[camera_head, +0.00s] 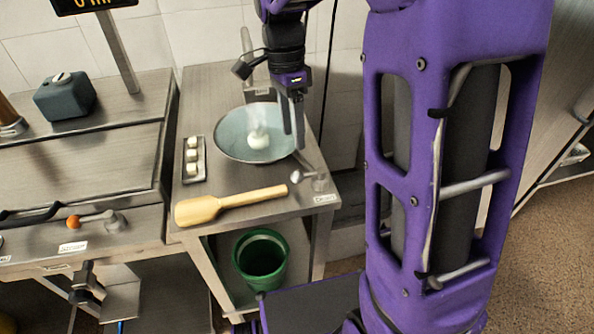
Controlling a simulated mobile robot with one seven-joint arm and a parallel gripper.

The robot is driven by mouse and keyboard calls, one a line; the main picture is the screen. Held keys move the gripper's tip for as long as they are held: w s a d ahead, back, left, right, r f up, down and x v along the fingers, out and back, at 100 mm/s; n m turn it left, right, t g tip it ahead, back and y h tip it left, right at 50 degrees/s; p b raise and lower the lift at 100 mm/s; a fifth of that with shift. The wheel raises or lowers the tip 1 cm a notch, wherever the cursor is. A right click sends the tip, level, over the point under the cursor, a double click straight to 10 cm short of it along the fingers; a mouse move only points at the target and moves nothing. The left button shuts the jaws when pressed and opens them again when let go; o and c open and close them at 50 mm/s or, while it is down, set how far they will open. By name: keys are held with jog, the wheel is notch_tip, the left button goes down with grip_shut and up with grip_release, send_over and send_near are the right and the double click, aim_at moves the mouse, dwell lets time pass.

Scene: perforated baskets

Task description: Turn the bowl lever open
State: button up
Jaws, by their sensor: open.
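The bowl (232,147) is wide, shallow and pale blue-grey, on the metal side table, with a white lump and a wisp of steam in its middle. What looks like the bowl lever (308,176) is a short metal handle with a pale knob, at the table's front right corner above a small label. My gripper (293,138) points down over the right rim of the bowl, behind and slightly left of the lever. Its fingers are apart and hold nothing. I cannot tell its exact height or whether it touches the rim.
A wooden paddle (230,204) lies along the table's front edge. A small tray (202,178) of white pieces stands left of the bowl. A green bucket (262,258) is on the shelf below. Another lever with an orange knob (73,222) is on the left unit.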

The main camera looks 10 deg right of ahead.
aim_at(307, 175)
jog(key=f, duration=0.3)
jog(key=s+f+b, duration=0.1)
jog(key=f, duration=0.2)
jog(key=s+f, duration=0.1)
jog(key=f, duration=0.3)
jog(key=shift+d, duration=0.2)
grip_shut()
jog(key=shift+w+r, duration=0.1)
dwell(0.9)
